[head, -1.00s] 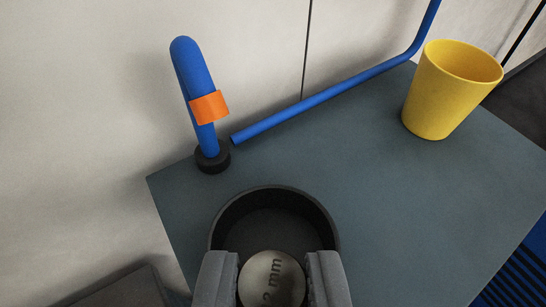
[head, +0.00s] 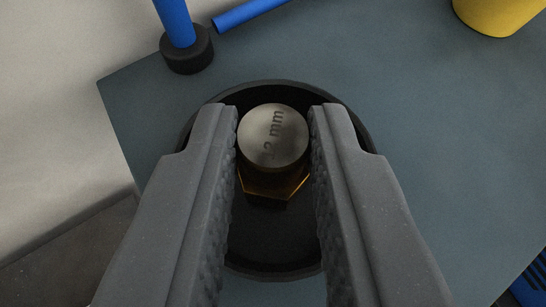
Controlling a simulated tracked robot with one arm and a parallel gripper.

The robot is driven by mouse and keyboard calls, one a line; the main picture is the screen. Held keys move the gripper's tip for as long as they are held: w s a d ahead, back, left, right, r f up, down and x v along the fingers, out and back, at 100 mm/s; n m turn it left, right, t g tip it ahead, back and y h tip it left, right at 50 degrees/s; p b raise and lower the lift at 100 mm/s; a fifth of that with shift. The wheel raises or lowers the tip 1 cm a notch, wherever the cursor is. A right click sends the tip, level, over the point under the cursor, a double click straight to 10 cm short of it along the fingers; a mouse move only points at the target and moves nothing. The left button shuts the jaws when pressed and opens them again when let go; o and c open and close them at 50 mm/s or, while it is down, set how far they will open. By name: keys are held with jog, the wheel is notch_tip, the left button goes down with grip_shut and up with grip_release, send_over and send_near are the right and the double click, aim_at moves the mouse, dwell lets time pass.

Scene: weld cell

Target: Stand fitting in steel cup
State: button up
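The fitting (head: 272,134) has a round grey top marked "12 mm" and a brass hex nut (head: 275,186) below it. My gripper (head: 274,125) is shut on it, with one ribbed finger on each side. I look down on the fitting, which appears upright. The dark round cup (head: 345,106) stands on the blue-grey table, and the fitting and fingertips are over its opening. The fingers hide parts of the cup's left and right walls. I cannot tell whether the fitting's lower end touches the cup floor.
A blue post in a black round base (head: 187,51) stands behind the cup to the left. A blue rod (head: 248,14) lies beyond it. A yellow cup (head: 492,14) is at the far right. The table top (head: 425,130) right of the dark cup is clear.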

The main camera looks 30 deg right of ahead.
jog(key=o, duration=0.4)
jog(key=shift+r, duration=0.1)
jog(key=v, duration=1.2)
jog(key=s+d+r+n+t+y, duration=0.1)
jog(key=s+r, duration=0.4)
jog(key=r, duration=0.8)
jog(key=s+d+r+n+t+y, duration=0.2)
jog(key=s+r, duration=0.3)
jog(key=r, duration=0.8)
jog(key=s+d+r+n+t+y, duration=0.2)
jog(key=s+r, duration=0.3)
jog(key=r, duration=0.8)
jog(key=shift+s+d+r+n+y, duration=0.3)
jog(key=shift+d+r+n+y, duration=0.1)
jog(key=shift+d+n+y, duration=0.25)
jog(key=shift+a, duration=0.1)
